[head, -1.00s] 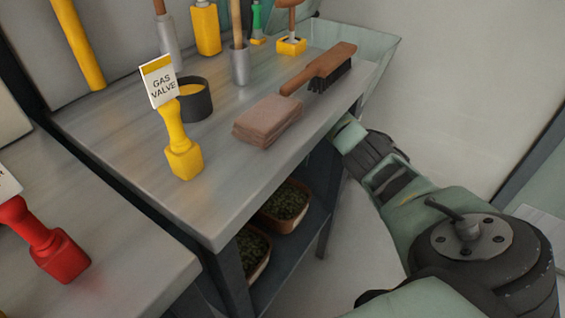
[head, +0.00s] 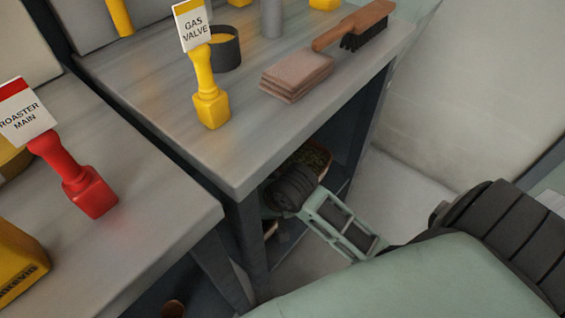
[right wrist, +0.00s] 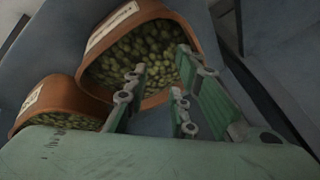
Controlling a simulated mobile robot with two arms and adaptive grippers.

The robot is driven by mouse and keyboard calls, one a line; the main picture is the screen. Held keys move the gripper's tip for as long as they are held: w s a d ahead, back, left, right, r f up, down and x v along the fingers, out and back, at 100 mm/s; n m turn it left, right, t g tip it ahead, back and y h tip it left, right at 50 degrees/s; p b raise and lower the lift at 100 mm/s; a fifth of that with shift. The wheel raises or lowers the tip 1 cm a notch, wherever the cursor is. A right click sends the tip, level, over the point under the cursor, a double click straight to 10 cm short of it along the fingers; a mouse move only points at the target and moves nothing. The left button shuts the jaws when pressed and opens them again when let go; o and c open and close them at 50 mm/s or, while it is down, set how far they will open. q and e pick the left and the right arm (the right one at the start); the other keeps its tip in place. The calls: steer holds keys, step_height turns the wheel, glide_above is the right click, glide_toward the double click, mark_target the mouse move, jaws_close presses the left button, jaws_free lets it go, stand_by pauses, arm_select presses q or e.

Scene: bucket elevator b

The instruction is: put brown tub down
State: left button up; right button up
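Two brown tubs filled with green beans sit side by side on the lower shelf under the workbench. In the right wrist view, the larger one (right wrist: 102,72) is tilted in the picture, with a pale label on its rim. The other tub (right wrist: 42,88) is at the left, partly behind my gripper body. My right gripper (right wrist: 158,82) is open, its green fingers apart in front of the larger tub's opening. I cannot tell whether they touch it. In the head view one tub (head: 318,155) shows partly behind my right wrist. My left gripper is not in view.
The grey workbench (head: 170,95) overhangs the shelf. On it are a yellow gas valve handle (head: 208,95), a dark cup (head: 228,52), a brown block stack (head: 296,76) and a brush (head: 352,27). A red roaster handle (head: 75,180) stands left. Floor (head: 395,190) is clear at right.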

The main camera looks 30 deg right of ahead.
steer(key=s+r+n+t, duration=0.1)
steer(key=s+r+n, duration=0.1)
steer(key=s+n, duration=0.5)
steer(key=shift+s+d+r+h, duration=0.3)
steer(key=shift+s+h, duration=0.1)
steer(key=shift+s, duration=1.65)
